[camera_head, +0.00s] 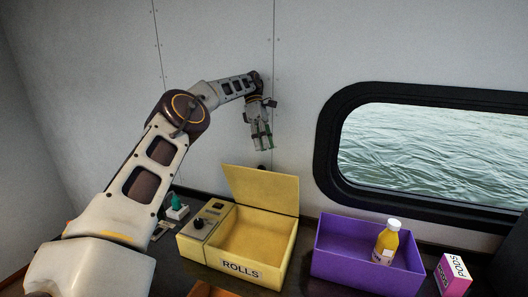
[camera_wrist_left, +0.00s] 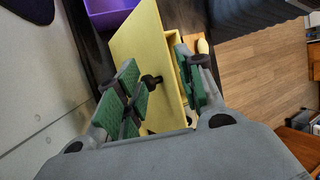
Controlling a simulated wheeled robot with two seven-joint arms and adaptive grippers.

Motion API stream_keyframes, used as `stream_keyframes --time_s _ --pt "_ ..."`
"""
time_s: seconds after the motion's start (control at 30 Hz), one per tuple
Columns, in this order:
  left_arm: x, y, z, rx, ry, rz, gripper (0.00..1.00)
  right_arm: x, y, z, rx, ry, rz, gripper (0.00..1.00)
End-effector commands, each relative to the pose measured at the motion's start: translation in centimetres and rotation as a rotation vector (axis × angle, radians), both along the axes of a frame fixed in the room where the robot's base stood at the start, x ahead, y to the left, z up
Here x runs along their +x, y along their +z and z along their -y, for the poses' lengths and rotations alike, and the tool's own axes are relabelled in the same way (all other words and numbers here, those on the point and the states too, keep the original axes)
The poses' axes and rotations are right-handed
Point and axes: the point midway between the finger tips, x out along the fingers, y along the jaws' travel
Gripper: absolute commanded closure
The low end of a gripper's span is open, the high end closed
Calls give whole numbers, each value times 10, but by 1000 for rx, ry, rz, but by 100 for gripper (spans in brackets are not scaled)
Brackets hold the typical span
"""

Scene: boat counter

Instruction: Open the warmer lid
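The warmer is a yellow box (camera_head: 288,262) labelled ROLLS on the dark counter, with a control panel on its left. Its lid (camera_head: 262,188) stands raised along the back edge, and the empty-looking inside shows. A dark knob (camera_head: 262,167) shows just behind the lid's top edge; in the left wrist view the knob (camera_wrist_left: 152,81) sticks out from the lid (camera_wrist_left: 142,50). My left gripper (camera_head: 262,147) points down above the lid, apart from it. Its green-padded fingers (camera_wrist_left: 165,90) are spread with nothing held between them. My right gripper is in neither view.
A purple bin (camera_head: 345,268) holding a yellow-orange bottle (camera_head: 387,243) stands to the right of the warmer, with a PODS box (camera_head: 453,274) beyond it. Small green items (camera_head: 177,207) lie left of it. The wall and window (camera_head: 430,150) rise close behind.

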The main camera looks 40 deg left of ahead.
Motion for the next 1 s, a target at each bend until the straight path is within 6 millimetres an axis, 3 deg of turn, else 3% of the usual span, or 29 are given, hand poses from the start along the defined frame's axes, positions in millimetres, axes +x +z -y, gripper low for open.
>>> stream_keyframes --time_s 0.4,0.67,0.73,1.0 --pt "0 5 0 0 -1 0 63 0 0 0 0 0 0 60" --pt "0 10 0 0 -1 15 97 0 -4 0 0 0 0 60" --pt "0 14 0 -1 0 27 100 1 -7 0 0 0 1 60" --pt "-17 23 -39 -45 67 88 100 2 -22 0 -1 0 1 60"
